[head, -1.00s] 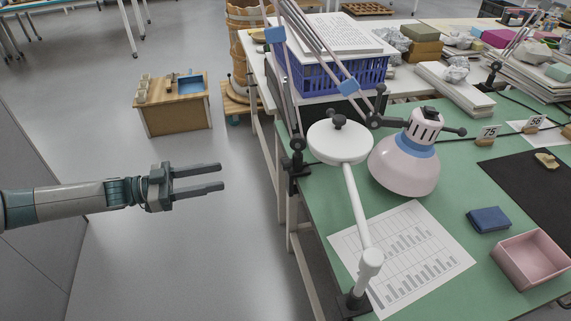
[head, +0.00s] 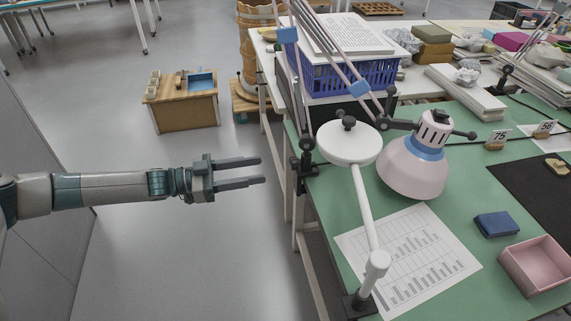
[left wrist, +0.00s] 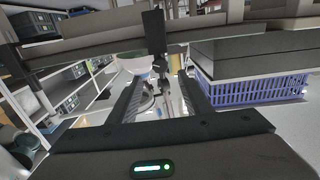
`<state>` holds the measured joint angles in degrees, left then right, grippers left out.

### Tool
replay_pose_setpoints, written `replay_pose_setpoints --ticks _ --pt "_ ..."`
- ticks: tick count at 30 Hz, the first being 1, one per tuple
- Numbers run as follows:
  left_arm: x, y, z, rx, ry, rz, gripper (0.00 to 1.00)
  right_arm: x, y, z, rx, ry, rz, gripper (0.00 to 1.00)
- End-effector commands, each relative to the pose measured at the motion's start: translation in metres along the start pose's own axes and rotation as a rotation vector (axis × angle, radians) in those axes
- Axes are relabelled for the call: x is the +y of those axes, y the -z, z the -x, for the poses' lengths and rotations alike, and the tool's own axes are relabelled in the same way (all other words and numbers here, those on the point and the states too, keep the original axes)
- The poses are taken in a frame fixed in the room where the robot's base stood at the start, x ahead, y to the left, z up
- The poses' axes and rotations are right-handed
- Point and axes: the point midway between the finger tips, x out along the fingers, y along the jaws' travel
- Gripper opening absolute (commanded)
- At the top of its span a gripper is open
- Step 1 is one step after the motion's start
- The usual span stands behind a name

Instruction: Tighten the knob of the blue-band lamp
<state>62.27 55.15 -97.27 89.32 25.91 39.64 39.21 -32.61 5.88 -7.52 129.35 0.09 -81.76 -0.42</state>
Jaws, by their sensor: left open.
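The blue-band lamp has a pale pink shade (head: 413,175) with a blue band (head: 425,153) and hangs over the green bench. Its jointed arm runs back to a black clamp at the bench's left edge. A dark knob (head: 306,143) sits at the foot of that arm; another dark knob (head: 472,134) sticks out by the shade. My left gripper (head: 263,171) is open and empty, left of the clamp and apart from it. In the left wrist view, a dark upright part (left wrist: 154,32) shows beyond the fingers; I cannot tell which part it is. My right gripper is out of view.
A white round-headed lamp (head: 347,144) stands in front of the blue-band lamp. A blue crate (head: 378,77) is behind. A printed sheet (head: 408,258), blue block (head: 496,224) and pink box (head: 535,266) lie on the bench. Open floor (head: 190,255) surrounds my left gripper.

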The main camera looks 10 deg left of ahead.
Motion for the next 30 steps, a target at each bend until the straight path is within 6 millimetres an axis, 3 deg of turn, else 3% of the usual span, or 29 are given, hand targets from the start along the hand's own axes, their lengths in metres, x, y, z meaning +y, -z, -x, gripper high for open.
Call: replay_pose_setpoints --ticks 9,15,29,30 --pt "0.001 0.001 -0.058 0.001 -0.002 0.001 0.45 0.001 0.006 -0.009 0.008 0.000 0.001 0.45" --pt "0.000 0.000 -0.082 0.000 -0.001 0.001 0.45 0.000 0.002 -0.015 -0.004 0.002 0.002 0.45" --pt "0.000 0.000 -0.091 -0.001 0.000 0.001 0.45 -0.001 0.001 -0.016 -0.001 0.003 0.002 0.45" --pt "0.000 0.000 -0.091 -0.001 0.000 0.001 0.40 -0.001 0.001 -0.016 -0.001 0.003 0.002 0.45"
